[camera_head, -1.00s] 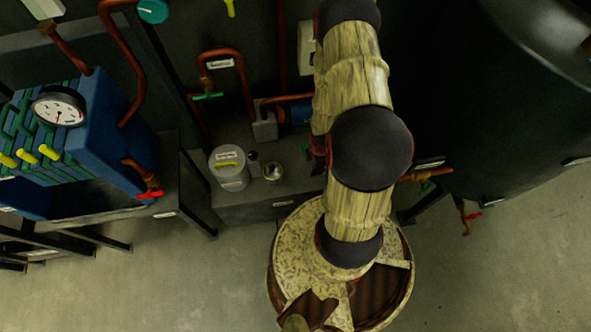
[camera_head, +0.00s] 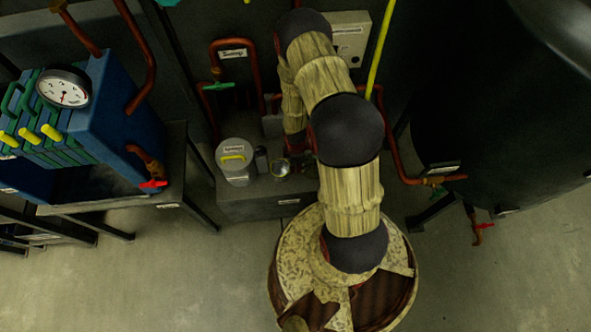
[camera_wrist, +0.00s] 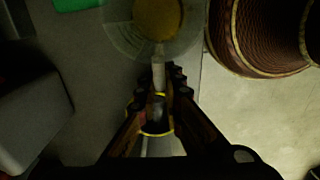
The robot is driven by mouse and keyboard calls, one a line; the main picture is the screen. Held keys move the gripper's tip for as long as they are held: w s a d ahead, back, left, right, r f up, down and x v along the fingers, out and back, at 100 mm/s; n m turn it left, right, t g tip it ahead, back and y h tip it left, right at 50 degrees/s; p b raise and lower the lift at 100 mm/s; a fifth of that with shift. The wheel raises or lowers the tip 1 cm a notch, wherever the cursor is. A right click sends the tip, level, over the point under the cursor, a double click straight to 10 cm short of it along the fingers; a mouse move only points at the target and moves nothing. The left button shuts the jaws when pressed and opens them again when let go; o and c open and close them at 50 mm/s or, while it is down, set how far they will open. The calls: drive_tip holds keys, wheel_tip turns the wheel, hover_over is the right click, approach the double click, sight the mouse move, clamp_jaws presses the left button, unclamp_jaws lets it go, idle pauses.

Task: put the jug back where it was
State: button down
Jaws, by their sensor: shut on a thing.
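The jug is a small clear round vessel with yellowish contents, seen from above in the wrist view (camera_wrist: 157,20). Its pale handle runs down between my fingers. My gripper (camera_wrist: 158,78) is shut on that handle. In the head view the jug (camera_head: 280,168) shows at the grey bench, right of a grey can with a yellow handle (camera_head: 236,163). My gripper is mostly hidden there behind my arm. I cannot tell whether the jug touches the bench.
The low grey bench (camera_head: 250,210) ends in open floor in front. A small dark cylinder (camera_head: 261,160) stands between the can and the jug. Red pipes (camera_head: 258,75) rise behind. A blue filter press (camera_head: 115,115) stands left, a large dark tank (camera_head: 490,110) right.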

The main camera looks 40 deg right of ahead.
drive_tip(key=shift+f+b, duration=0.5)
drive_tip(key=shift+f, duration=0.7)
drive_tip(key=shift+f, duration=0.1)
drive_tip(key=c, duration=2)
unclamp_jaws()
drive_tip(key=shift+s, duration=0.1)
drive_tip(key=shift+o, duration=0.2)
